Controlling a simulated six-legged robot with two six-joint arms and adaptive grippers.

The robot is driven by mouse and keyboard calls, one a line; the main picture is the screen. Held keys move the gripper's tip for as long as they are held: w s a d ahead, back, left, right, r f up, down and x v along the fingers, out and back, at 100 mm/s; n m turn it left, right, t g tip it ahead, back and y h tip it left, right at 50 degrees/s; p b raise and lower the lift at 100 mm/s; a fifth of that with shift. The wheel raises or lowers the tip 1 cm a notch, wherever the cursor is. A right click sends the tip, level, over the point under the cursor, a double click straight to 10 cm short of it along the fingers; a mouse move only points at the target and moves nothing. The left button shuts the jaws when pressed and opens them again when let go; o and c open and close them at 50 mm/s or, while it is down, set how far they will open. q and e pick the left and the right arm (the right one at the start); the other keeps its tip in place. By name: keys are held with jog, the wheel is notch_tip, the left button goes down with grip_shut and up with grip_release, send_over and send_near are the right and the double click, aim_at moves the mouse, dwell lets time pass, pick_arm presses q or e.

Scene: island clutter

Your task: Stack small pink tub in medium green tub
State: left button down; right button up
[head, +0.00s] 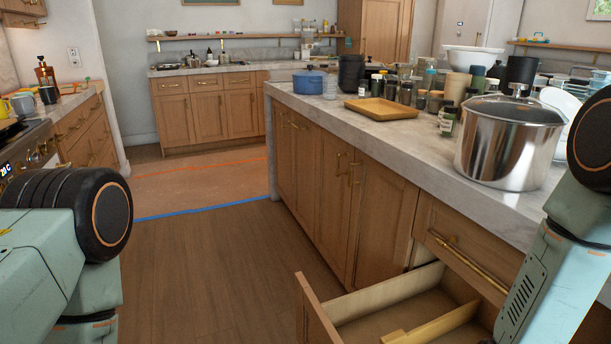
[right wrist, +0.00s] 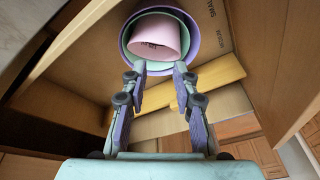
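In the right wrist view, a small pink tub (right wrist: 154,36) sits tilted inside a medium green tub (right wrist: 189,39). The green tub is nested in a larger purple tub (right wrist: 197,30). All are inside a wooden drawer. My right gripper (right wrist: 160,68) is open, its two fingers apart, with the fingertips at the near rims of the tubs. Nothing shows between the fingers; whether the tips touch a rim I cannot tell. The tubs are not visible in the head view. My left gripper is out of view; only its arm shows at the left.
The drawer (head: 314,318) stands open below the island counter (head: 400,138), with a yellowish wooden divider (head: 432,322) inside. A steel pot (head: 508,142), a yellow tray (head: 381,109) and several jars crowd the counter. The floor (head: 205,270) left of the island is clear.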

jog(key=s+a+f+n+g, duration=0.1)
jog(key=s+f, duration=0.1)
jog(key=s, duration=0.8)
jog(key=s+a+f+g, duration=0.2)
jog(key=s, duration=0.9)
jog(key=shift+a+n, duration=0.15)
jog(key=shift+n, duration=0.25)
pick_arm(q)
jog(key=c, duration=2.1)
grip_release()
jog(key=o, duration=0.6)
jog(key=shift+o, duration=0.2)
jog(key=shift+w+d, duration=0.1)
